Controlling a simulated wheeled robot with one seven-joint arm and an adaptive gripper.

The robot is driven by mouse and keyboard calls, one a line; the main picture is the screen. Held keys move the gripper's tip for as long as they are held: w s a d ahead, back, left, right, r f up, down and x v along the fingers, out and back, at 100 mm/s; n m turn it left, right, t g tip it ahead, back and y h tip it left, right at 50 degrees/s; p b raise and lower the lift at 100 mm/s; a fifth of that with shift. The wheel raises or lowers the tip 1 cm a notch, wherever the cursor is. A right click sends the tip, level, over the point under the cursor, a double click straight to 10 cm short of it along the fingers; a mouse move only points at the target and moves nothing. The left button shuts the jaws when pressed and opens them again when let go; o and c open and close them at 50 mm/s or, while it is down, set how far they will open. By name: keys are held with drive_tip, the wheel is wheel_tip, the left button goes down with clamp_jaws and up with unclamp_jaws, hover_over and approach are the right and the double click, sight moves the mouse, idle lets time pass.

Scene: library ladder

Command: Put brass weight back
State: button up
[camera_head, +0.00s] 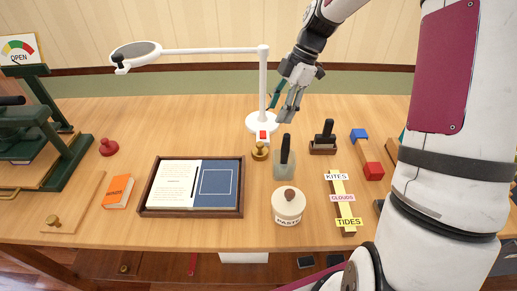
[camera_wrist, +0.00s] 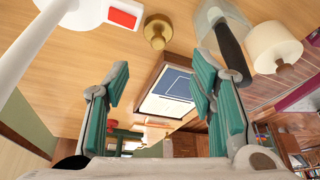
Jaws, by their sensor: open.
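The brass weight (camera_head: 259,153) stands upright on the table, just in front of the white lamp's base and behind the framed tray's right corner. It also shows in the wrist view (camera_wrist: 157,32) at the top middle, beyond my fingertips. My gripper (camera_head: 287,113) is in the air above the table, a little to the right of the weight and behind it. In the wrist view my gripper (camera_wrist: 160,85) has its two green-padded fingers wide apart with nothing between them. A second small brass knob (camera_head: 54,222) sits on a wooden board at the left front.
The magnifier lamp (camera_head: 263,85) stands close to my gripper. A glass jar with a black handle (camera_head: 285,163), a paste pot (camera_head: 288,206) and a black-handled stamp (camera_head: 324,138) stand at right. The framed tray (camera_head: 148,208) lies at centre. A green press (camera_head: 30,130) is at left.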

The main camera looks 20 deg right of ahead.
sight(261, 143)
drive_tip(key=x, duration=0.8)
drive_tip(key=shift+w+f, duration=0.1)
drive_tip(key=shift+f, duration=0.15)
drive_tip(key=x, duration=0.4)
drive_tip(key=shift+a, duration=0.45)
drive_tip(key=shift+a+f, duration=0.2)
drive_tip(key=shift+f, duration=0.4)
clamp_jaws()
